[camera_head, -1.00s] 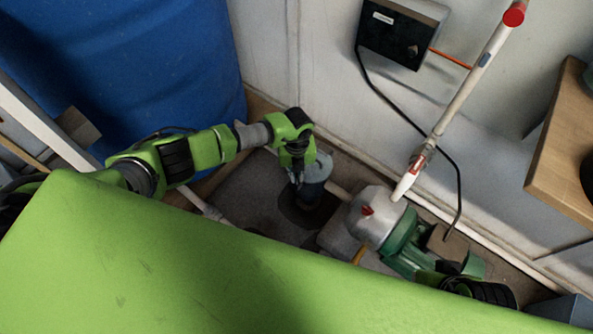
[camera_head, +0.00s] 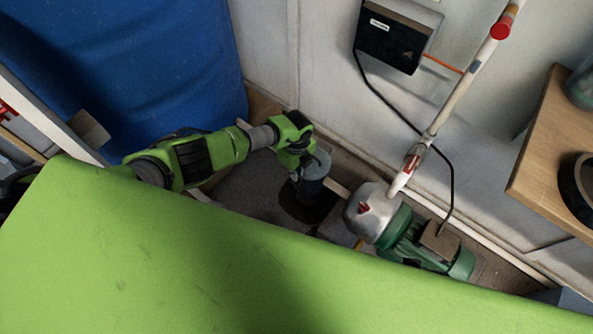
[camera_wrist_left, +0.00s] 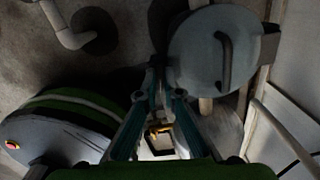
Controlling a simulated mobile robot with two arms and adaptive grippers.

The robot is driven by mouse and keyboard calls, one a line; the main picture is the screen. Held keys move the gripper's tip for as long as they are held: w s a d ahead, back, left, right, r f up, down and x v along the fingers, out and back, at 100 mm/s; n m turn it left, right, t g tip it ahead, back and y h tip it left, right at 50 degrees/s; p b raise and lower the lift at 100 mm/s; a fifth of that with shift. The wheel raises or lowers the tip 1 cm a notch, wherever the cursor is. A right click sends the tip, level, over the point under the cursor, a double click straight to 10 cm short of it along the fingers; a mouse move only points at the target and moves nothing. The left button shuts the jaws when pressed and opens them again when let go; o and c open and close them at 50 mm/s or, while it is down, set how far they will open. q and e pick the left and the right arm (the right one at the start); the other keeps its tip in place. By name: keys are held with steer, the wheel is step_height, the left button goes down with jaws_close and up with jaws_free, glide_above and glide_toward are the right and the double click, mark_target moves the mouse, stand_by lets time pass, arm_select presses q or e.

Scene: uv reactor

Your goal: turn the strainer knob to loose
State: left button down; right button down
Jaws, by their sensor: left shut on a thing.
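The strainer (camera_head: 318,178) is a grey-blue cylinder standing on the floor by the wall. In the left wrist view its round grey lid (camera_wrist_left: 190,62) with a dark curved bar on top shows right of the fingers. My left gripper (camera_head: 300,152) reaches down over the strainer's left side and partly covers it. In the left wrist view the fingertips (camera_wrist_left: 156,72) meet at the lid's left edge, shut on a small dark part, seemingly the strainer knob. The knob is mostly hidden between the fingers, and its turn cannot be read. My right gripper is out of view.
A pump with a silver head (camera_head: 370,212) and green motor (camera_head: 425,248) stands right of the strainer. A white pipe (camera_head: 455,100) rises from it. A black box (camera_head: 390,38) hangs on the wall. A blue barrel (camera_head: 130,70) stands left; a wooden table (camera_head: 545,150) is at right.

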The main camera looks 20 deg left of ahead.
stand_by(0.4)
arm_select(q)
steer(key=c, duration=2.2)
jaws_free()
step_height(320, 180, up, 12)
